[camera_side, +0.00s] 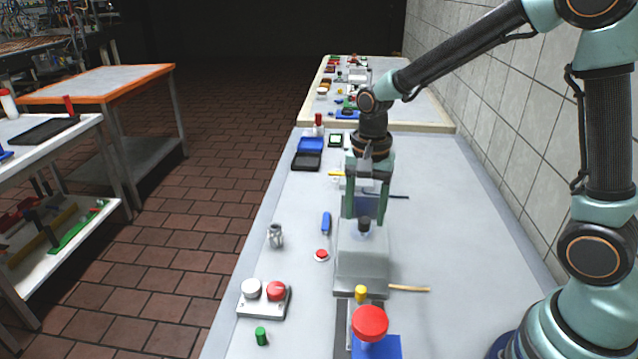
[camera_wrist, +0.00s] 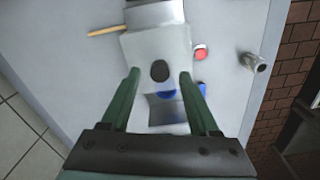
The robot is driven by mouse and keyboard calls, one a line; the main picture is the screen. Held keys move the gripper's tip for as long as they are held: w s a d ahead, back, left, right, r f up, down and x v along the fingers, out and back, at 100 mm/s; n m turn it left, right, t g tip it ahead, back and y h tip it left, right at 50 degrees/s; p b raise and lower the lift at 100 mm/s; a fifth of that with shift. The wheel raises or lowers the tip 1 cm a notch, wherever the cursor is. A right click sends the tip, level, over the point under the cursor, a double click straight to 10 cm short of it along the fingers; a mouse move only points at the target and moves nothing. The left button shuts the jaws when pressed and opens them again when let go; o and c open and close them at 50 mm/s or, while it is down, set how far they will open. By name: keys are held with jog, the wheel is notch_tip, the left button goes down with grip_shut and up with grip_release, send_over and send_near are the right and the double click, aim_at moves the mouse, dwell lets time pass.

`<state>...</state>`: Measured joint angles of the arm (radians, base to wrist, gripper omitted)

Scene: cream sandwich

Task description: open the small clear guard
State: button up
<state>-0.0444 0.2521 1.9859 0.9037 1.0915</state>
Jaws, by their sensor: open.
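A pale grey box-like cover (camera_side: 361,262) stands in the middle of the bench and looks like the guard; I cannot tell how clear it is. A dark round knob (camera_side: 364,225) sits on its top. In the wrist view the cover (camera_wrist: 158,45) and the knob (camera_wrist: 159,71) lie ahead, between my fingers. My gripper (camera_side: 366,217) is open, pointing down, with one finger on each side of the knob. In the wrist view my gripper (camera_wrist: 159,76) shows a gap between the knob and both fingers. What the cover encloses is hidden.
A red button (camera_side: 321,255) and a blue-handled tool (camera_side: 326,223) lie left of the cover. A metal part (camera_side: 276,236) stands farther left. A large red knob (camera_side: 369,323) and a wooden stick (camera_side: 409,289) are nearer the camera. The bench's right side is clear.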

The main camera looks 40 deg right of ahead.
notch_tip(320, 180, up, 11)
jog(key=shift+r, duration=0.15)
dwell(0.4)
jog(key=s+d+r+n+t, duration=0.1)
jog(key=s+n+t, duration=0.4)
jog(key=s+n, duration=0.4)
jog(key=n, duration=0.3)
jog(key=shift+s+d+t, duration=0.2)
jog(key=shift+d+t, duration=0.1)
jog(key=shift+d, duration=0.05)
